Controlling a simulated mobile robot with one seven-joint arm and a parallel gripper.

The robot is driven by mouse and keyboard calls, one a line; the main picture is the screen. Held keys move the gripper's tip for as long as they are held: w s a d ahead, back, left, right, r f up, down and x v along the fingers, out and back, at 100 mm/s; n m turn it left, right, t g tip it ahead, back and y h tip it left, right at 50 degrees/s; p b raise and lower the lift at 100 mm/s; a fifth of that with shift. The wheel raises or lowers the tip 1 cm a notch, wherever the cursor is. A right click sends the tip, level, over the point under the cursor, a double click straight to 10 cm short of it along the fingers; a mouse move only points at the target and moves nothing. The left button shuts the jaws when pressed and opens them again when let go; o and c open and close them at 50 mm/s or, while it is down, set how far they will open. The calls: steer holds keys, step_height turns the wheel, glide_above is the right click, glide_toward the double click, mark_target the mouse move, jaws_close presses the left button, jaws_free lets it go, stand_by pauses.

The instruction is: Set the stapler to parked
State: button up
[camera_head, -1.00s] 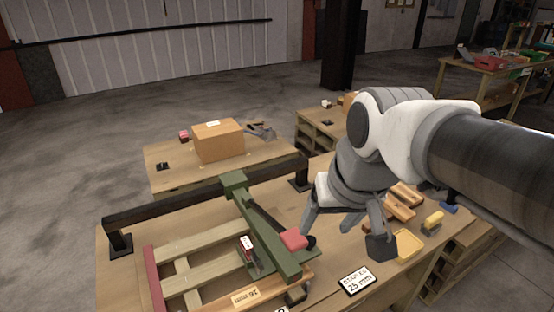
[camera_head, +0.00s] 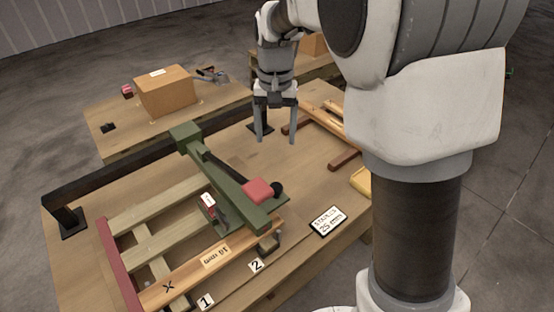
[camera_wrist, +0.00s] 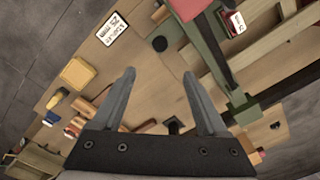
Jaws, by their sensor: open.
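A green beam (camera_head: 222,175) crosses the slatted wooden frame from the black rail. It carries a red block (camera_head: 258,191) and a black knob (camera_head: 277,188) near its front end; this looks like the stapler assembly. A small red-and-dark piece with a white label (camera_head: 208,200) sits beside the beam. My gripper (camera_head: 276,141) is open and empty, pointing down above the table, behind and right of the red block. In the wrist view, the open fingers (camera_wrist: 157,72) have nothing between them, with the knob (camera_wrist: 160,43) and red block (camera_wrist: 188,8) beyond them.
A "25 mm" card (camera_head: 327,221) lies on the table at the front. The black rail (camera_head: 130,180) runs along the back. Wooden pieces (camera_head: 345,159) and a yellow tray (camera_head: 361,181) are at right. A cardboard box (camera_head: 166,92) stands on the back table.

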mark_target(276, 186)
step_height(276, 186, down, 17)
steer(key=shift+f+b, duration=0.2)
steer(key=shift+b, duration=0.25)
jaws_close()
stand_by(0.3)
steer(key=shift+r, duration=0.1)
stand_by(1.0)
